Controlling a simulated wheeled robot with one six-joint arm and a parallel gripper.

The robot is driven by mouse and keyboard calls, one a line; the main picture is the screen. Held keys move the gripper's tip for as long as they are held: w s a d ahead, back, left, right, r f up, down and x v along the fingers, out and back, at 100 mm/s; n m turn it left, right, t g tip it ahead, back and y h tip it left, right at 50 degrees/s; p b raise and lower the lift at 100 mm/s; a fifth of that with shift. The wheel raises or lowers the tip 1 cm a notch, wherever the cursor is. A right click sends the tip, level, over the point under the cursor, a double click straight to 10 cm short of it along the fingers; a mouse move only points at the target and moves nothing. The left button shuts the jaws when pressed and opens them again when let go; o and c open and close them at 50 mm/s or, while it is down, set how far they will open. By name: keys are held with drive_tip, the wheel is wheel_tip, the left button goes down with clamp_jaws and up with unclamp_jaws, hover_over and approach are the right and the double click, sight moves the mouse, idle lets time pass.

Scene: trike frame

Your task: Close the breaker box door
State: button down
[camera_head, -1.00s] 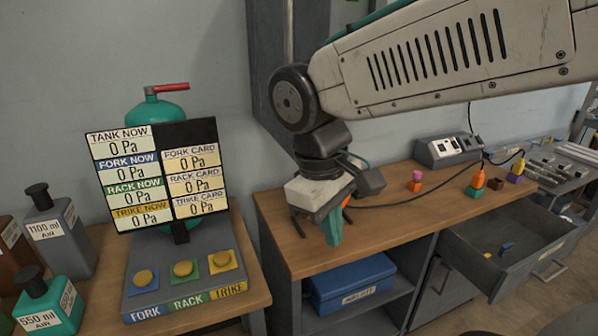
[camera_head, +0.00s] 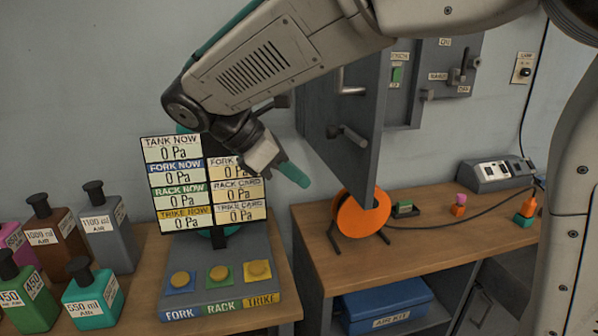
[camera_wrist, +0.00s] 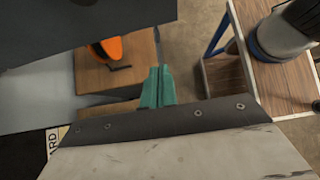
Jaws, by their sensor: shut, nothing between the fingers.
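The grey breaker box (camera_head: 407,85) is on the back wall, with switches and labels inside. Its door (camera_head: 343,130) stands open, swung out towards me at the box's left side, with handles on its face. My gripper (camera_head: 294,174) has green fingers and is shut and empty. It is left of the door, in front of the pressure display, and appears apart from the door. In the wrist view, the green fingers (camera_wrist: 158,85) point away at the middle. A dark panel (camera_wrist: 85,28) at the upper left there is probably the door.
The pressure display (camera_head: 176,182) stands on the left bench behind my gripper, with several bottles (camera_head: 103,238) beside it. An orange reel (camera_head: 361,214) stands on the right bench below the door. A grey device (camera_head: 495,174) sits further right.

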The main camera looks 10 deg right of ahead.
drive_tip(key=d+f, duration=0.4)
drive_tip(key=d, duration=0.4)
drive_tip(key=shift+d+f, duration=0.4)
